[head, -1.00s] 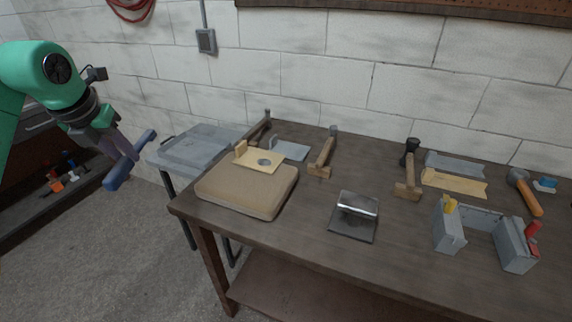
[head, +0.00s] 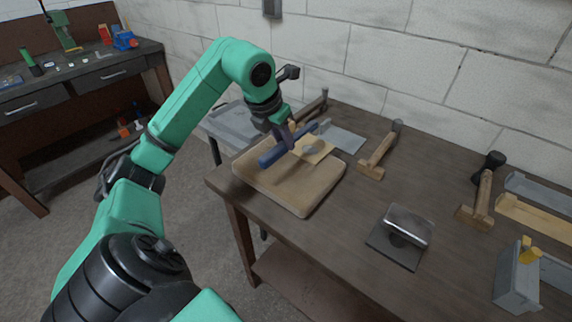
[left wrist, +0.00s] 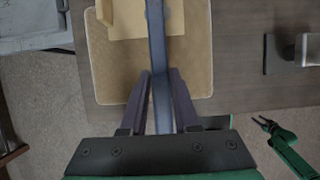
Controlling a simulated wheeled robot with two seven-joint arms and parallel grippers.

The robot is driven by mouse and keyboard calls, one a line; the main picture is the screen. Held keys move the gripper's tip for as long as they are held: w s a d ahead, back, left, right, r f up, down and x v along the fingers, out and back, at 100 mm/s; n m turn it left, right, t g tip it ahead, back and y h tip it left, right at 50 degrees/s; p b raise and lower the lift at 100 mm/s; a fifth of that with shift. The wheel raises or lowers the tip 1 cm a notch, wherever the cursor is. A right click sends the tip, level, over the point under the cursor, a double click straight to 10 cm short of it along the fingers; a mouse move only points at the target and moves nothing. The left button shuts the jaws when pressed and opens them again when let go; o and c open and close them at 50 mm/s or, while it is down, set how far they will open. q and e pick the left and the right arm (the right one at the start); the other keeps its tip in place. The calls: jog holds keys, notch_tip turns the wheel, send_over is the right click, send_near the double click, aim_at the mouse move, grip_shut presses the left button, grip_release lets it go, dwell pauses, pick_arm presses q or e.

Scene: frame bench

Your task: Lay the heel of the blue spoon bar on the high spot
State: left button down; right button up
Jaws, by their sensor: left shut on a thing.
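My left gripper (head: 288,143) is shut on the blue spoon bar (head: 272,156), also seen in the left wrist view (left wrist: 157,45). The bar lies crosswise in the jaws, above the tan pad (head: 318,195). On the pad is a yellow plate (head: 322,146) with a grey round spot (head: 311,149), seemingly the high spot. The bar's far end is by the spot in the head view; I cannot tell whether they touch. In the left wrist view the bar runs over the plate (left wrist: 125,22) and its far end is cut off.
A wooden-handled hammer (head: 377,158) and a grey metal stand (head: 398,243) are right of the pad. A grey block (head: 517,277) stands further right. A green arm part, probably mine, shows in the left wrist view (left wrist: 288,150).

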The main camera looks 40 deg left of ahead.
pick_arm(q)
notch_tip(320, 180, down, 6)
jog(key=shift+f, duration=0.7)
jog(key=c, duration=0.7)
grip_release()
jog(key=shift+o, duration=0.2)
jog(key=shift+r, duration=0.1)
jog(key=shift+r, duration=0.25)
jog(key=b+v, duration=0.1)
jog(key=v, duration=1)
jog(key=shift+s+r, duration=0.25)
jog(key=shift+r, duration=0.05)
